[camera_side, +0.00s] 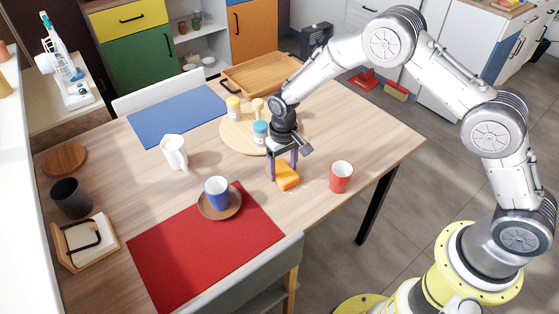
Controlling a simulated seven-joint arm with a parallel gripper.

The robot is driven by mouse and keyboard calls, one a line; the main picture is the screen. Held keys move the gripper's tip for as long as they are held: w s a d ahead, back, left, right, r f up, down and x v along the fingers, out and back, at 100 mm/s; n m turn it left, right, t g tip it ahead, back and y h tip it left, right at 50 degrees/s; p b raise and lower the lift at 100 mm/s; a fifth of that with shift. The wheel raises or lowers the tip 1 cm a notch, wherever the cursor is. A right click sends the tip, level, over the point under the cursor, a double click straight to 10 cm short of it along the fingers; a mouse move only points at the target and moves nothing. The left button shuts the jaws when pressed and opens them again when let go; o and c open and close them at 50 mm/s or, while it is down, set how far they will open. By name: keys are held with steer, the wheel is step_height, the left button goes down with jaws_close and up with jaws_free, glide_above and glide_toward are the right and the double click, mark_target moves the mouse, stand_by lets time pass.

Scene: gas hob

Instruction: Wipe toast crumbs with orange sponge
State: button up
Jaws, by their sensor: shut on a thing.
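The orange sponge (287,177) is at the middle right of the wooden table, between the blue cup and the red mug. My gripper (283,172) points down from above and is shut on the sponge. The sponge is at or very near the table surface; I cannot tell if it is pressed against it. Small pale specks that look like toast crumbs (291,188) lie by the sponge's lower edge. They are too small to make out clearly, and the sponge may hide more.
A red mug (341,176) stands right of the sponge. A blue cup (217,191) on a brown saucer (236,207) stands to its left, by a red placemat (190,258). Behind are a round board (233,140) with jars and a white pitcher (174,152). Bare table lies toward the right edge.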

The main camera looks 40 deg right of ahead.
steer(key=shift+s, duration=4.8)
steer(key=shift+w, duration=5.6)
steer(key=shift+w+r, duration=0.15)
steer(key=shift+w, duration=0.1)
steer(key=shift+s+r, duration=0.1)
steer(key=shift+r, duration=3.8)
